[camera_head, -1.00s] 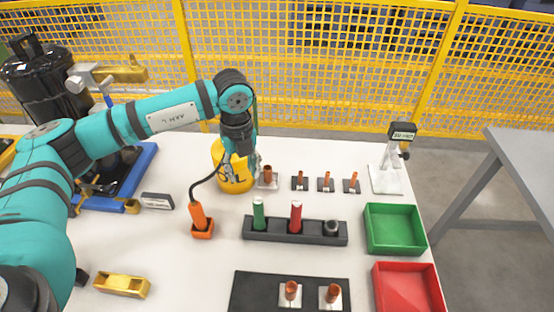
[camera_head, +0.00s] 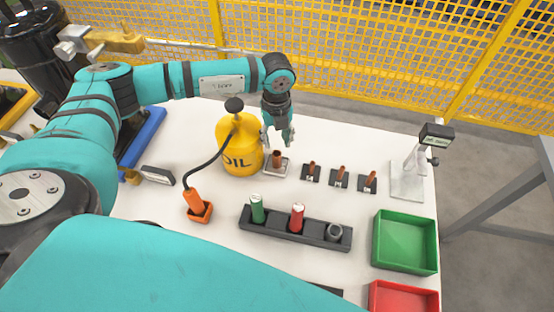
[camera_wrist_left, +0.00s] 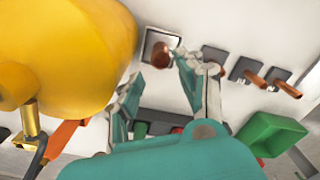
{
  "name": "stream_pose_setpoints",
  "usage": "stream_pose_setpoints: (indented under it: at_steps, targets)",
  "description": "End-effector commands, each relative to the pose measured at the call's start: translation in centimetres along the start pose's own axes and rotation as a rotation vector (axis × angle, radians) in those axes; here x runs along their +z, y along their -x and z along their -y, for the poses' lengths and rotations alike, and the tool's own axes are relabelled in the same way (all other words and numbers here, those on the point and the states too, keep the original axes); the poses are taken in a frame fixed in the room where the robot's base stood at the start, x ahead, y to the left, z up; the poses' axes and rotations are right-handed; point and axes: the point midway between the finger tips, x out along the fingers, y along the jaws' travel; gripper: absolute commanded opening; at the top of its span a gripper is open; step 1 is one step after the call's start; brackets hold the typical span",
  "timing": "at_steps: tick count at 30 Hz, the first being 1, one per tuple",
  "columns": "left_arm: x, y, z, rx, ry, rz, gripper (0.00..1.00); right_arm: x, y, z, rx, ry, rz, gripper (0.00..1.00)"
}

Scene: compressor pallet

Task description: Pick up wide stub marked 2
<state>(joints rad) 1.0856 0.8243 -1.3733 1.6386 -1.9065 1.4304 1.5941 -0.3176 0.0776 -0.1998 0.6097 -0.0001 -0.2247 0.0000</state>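A wide copper stub (camera_head: 277,158) stands upright on a pale square plate beside the yellow oil can. It also shows in the left wrist view (camera_wrist_left: 161,54). I cannot read a number on it. My left gripper (camera_head: 278,141) is open and empty, pointing down just over this stub. In the left wrist view its fingers (camera_wrist_left: 158,80) are spread apart, with the stub beyond the tips and nothing between them. I cannot tell whether a finger touches the stub. My right gripper is not in view.
The yellow oil can (camera_head: 240,145) stands close left of the gripper. Several thinner stubs (camera_head: 340,175) on dark plates stand right. A dark holder (camera_head: 318,237), green bin (camera_head: 405,243), red bin (camera_head: 400,298) and scanner stand (camera_head: 408,178) are nearby. My arm covers the front.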

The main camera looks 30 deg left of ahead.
Motion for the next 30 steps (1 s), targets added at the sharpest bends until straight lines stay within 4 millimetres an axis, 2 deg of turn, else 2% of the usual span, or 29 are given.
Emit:
stream_pose_setpoints:
  at_steps: [4, 9, 12, 17, 21, 30]
  targets:
    - [-0.1, -2.5, 0.0, 0.002, 0.001, -0.001, 0.38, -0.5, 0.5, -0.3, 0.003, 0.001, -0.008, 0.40]
    - [0.0, -3.8, 0.0, 0.000, 0.000, 0.001, 0.38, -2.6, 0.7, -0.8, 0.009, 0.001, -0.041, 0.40]
    - [-0.2, -4.5, -0.1, 0.002, 0.000, 0.000, 0.38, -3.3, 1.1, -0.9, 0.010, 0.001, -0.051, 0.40]
    - [-0.9, -6.7, -0.2, 0.003, 0.000, -0.001, 0.38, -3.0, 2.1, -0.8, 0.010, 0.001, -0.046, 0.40]
    - [-0.8, -8.6, -0.1, 0.001, 0.001, 0.000, 0.38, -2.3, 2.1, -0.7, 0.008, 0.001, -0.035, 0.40]
    - [-0.8, -9.0, -0.1, 0.000, 0.000, 0.001, 0.37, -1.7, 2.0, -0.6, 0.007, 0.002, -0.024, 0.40]
